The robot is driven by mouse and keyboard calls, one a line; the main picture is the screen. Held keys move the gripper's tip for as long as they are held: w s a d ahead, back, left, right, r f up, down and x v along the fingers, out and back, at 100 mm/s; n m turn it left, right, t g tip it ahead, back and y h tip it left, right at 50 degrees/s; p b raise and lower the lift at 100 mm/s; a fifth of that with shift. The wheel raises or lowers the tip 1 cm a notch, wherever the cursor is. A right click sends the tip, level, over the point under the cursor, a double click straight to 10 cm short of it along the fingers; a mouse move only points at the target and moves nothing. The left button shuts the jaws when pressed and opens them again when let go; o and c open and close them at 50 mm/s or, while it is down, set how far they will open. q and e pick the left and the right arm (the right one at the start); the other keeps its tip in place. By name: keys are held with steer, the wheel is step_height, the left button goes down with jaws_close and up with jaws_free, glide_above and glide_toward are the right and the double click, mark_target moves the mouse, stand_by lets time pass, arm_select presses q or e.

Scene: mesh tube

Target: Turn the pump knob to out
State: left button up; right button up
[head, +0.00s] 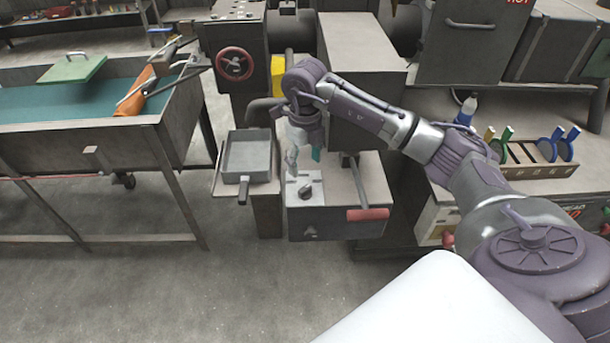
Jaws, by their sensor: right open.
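The pump (338,224) is a grey box with a lever that ends in a red handle (367,214). The pump knob (305,191) is a small dark knob on a light plate on top of the box. I cannot read its markings or tell which way it points. My right arm reaches in from the right, and my right gripper (292,165) points down just above and slightly left of the knob. The gripper is open and appears apart from the knob. My left gripper is not in view.
A grey pan (247,155) sits on a stand left of the pump. A machine with a red handwheel (234,64) stands behind. A green-lined table (100,110) is at the left. A tool rack (530,157) is at the right. The floor in front is clear.

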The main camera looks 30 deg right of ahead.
steer(key=shift+r, duration=1.6)
